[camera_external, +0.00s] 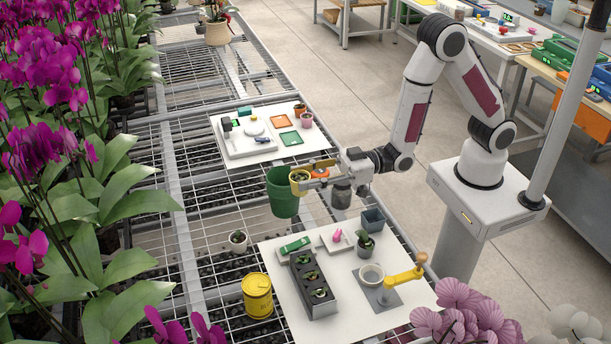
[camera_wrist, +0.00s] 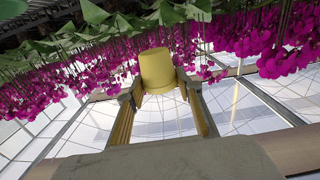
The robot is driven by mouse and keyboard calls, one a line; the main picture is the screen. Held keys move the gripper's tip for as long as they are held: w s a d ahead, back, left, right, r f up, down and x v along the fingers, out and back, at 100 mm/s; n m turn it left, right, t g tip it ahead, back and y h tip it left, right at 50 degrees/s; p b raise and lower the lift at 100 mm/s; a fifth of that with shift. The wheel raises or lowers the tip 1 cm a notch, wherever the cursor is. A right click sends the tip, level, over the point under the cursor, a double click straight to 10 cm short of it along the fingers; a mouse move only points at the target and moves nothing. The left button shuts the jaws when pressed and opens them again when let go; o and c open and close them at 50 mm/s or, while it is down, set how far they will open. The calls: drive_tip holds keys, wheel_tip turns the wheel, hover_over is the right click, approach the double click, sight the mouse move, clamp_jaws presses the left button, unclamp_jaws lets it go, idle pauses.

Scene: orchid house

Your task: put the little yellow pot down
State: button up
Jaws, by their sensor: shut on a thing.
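The little yellow pot (camera_external: 298,187) is held up at the end of my gripper (camera_external: 312,176), with some dark and green content at its top. In the wrist view the pot (camera_wrist: 158,68) sits between the two fingertips of my gripper (camera_wrist: 160,92), which are shut on it. In the external view the pot is just right of the green bucket (camera_external: 281,196) and partly overlaps its rim. I cannot tell whether they touch. The white board (camera_external: 275,270) lies on the bench nearer the camera, below the pot in the picture.
Another board (camera_external: 216,123) lies farther back. Orchids (camera_external: 60,110) crowd the left.

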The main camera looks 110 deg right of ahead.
drive_tip(key=shift+a+f+m+h, duration=0.3)
drive_tip(key=shift+a+f+h, duration=0.2)
drive_tip(key=shift+a+f, duration=0.3)
drive_tip(key=s+a+f+m+g+h, duration=0.2)
drive_tip(key=s+a+f+m+h, duration=0.3)
drive_tip(key=s+f, duration=0.35)
drive_tip(key=s+f+m+g+h, duration=0.1)
drive_tip(key=s+h, duration=0.2)
drive_tip(key=s, duration=0.5)
drive_tip(key=s+a+f+m+g+h, duration=0.1)
drive_tip(key=s+f+m+g+h, duration=0.1)
drive_tip(key=s, duration=0.7)
drive_tip(key=shift+a+f+h, duration=0.25)
drive_tip(key=shift+f+h, duration=0.05)
drive_tip(key=shift+h, duration=0.6)
drive_tip(key=shift+f, duration=0.1)
drive_tip(key=shift+f, duration=2.85)
drive_tip(key=shift+f, duration=1.9)
